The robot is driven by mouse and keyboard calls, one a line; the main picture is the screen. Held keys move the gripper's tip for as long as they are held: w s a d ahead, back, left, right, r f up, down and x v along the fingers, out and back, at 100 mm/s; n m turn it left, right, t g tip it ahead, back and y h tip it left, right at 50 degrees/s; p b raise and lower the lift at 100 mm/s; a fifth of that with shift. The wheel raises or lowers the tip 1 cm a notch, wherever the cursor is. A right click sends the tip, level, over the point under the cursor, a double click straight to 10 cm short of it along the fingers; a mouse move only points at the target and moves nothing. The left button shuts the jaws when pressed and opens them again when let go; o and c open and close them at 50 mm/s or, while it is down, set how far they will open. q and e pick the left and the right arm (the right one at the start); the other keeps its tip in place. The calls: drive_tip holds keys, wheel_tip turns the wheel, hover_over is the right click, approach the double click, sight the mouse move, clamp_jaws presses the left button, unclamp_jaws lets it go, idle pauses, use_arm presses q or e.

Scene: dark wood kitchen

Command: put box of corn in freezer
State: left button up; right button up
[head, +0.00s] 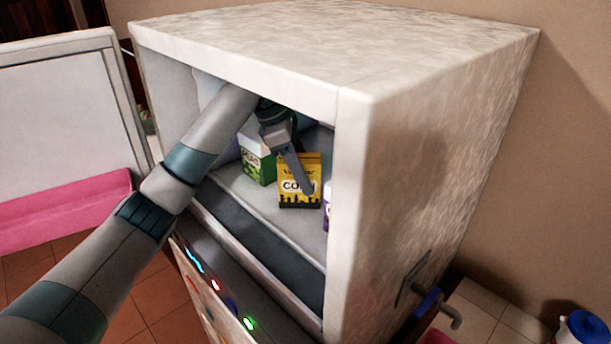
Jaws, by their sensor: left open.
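The yellow box of corn (290,201) stands upright on the shelf inside the open freezer compartment (228,190) of the white fridge. My left arm reaches in through the opening from the left. My left gripper (305,188) is open and its visible finger lies across the front of the corn box. The other finger is hidden, so I cannot tell whether the gripper touches the box. My right gripper is not in view.
A green and white box (259,164) stands left of the corn box. A purple and white item (327,207) is partly hidden by the fridge's right wall. The open door (70,130) with a pink shelf is at left. A blue-lidded container (584,329) is at lower right.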

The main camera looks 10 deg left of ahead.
use_arm(q)
drive_tip(key=shift+a+r, duration=0.25)
drive_tip(key=shift+a, duration=0.15)
drive_tip(key=a, duration=0.3)
drive_tip(key=s+a, duration=0.1)
drive_tip(key=a, duration=0.3)
drive_tip(key=s+a, duration=0.1)
drive_tip(key=a, duration=0.3)
drive_tip(key=shift+s+a, duration=0.2)
drive_tip(key=shift+s, duration=0.05)
